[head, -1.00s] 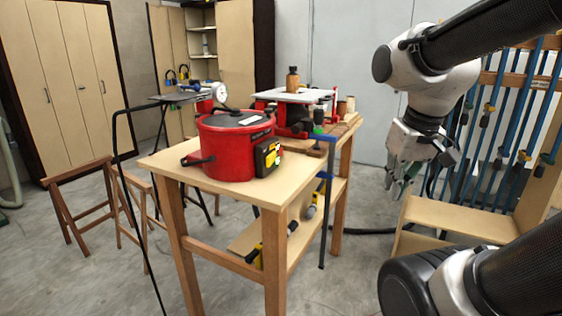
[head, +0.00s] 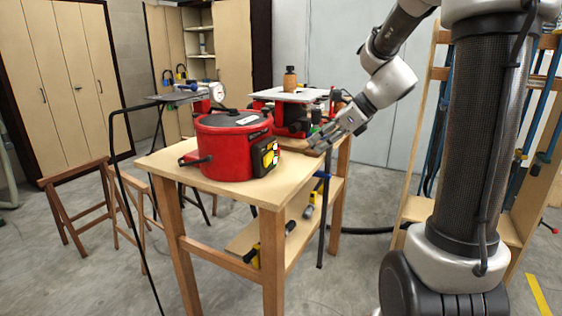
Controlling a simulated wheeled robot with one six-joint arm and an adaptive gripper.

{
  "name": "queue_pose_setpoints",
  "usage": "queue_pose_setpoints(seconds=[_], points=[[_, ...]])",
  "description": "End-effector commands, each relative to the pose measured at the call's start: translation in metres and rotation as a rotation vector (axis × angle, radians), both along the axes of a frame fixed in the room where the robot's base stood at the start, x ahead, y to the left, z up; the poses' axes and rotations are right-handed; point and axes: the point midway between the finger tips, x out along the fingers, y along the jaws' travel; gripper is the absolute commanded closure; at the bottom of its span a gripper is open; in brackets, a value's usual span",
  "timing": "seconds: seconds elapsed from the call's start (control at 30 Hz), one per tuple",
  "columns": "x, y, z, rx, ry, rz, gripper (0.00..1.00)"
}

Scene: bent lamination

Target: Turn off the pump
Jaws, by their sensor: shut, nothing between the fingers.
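A red round machine, which looks like the pump (head: 222,150), stands on the wooden table (head: 232,186). It has a dark lid and a black side handle on its left. A black panel with yellow parts (head: 266,157) is on its right front side. A white-faced gauge (head: 217,91) shows just above and behind it. My gripper (head: 316,143) is shut and empty, to the right of the panel, above the right part of the table. It appears apart from the pump. I cannot make out the switch itself.
A second red machine with a pale flat top (head: 300,95) stands behind the pump, with a brown bottle (head: 290,79) on it. A thin black stand (head: 113,150) and wooden trestles (head: 75,205) are at the left. The front of the tabletop is clear.

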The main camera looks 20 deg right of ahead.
Motion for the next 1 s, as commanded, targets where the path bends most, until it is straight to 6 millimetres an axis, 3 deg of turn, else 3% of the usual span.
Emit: queue_pose_setpoints(seconds=[0.47,0.9,1.0], points=[[0.005,0.008,-0.010,0.000,0.003,0.001,1.00],[0.041,0.059,-0.073,-0.002,0.004,0.004,1.00],[0.052,0.072,-0.072,-0.002,0.000,0.004,1.00]])
